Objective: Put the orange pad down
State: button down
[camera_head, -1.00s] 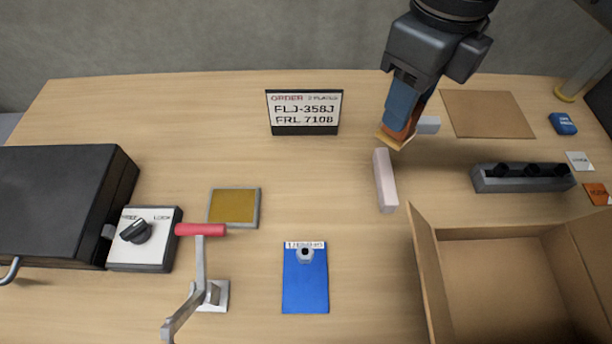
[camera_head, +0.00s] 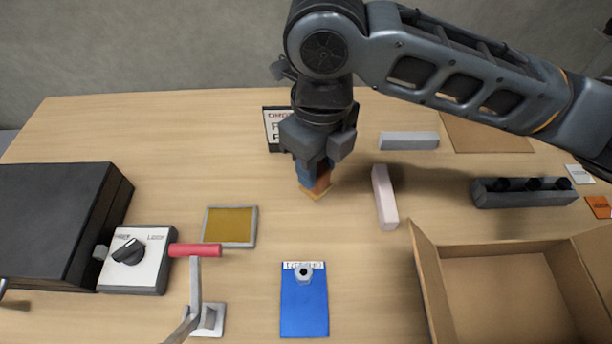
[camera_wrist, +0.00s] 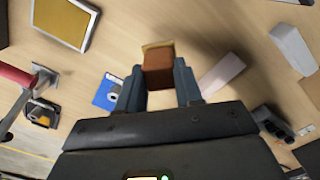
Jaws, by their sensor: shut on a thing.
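My gripper (camera_head: 315,184) is shut on the orange pad (camera_head: 319,187), a small orange-brown block with a lighter tan bottom layer. In the wrist view, the pad (camera_wrist: 158,66) sits between the two blue fingers of my gripper (camera_wrist: 158,85). In the head view, the pad is over the middle of the table, left of the pale pink bar and above the blue clipboard. I cannot tell for sure whether its underside touches the table.
A yellow pad in a grey frame (camera_head: 229,227), a red-handled lever (camera_head: 195,250) and a knob box (camera_head: 137,258) lie left. A blue clipboard (camera_head: 304,312) lies in front. A pinkish bar (camera_head: 384,197) and an open carton (camera_head: 428,285) are right. An order sign (camera_head: 275,130) stands behind.

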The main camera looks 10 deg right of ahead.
jog(key=shift+w+a+f, duration=0.25)
jog(key=shift+a+f, duration=0.4)
jog(key=shift+a, duration=0.15)
jog(key=shift+f, duration=1.85)
jog(key=shift+f, duration=0.15)
jog(key=c, duration=0.7)
grip_release()
jog(key=shift+c, duration=0.2)
notch_tip(320, 180, up, 12)
jog(key=shift+r, duration=0.2)
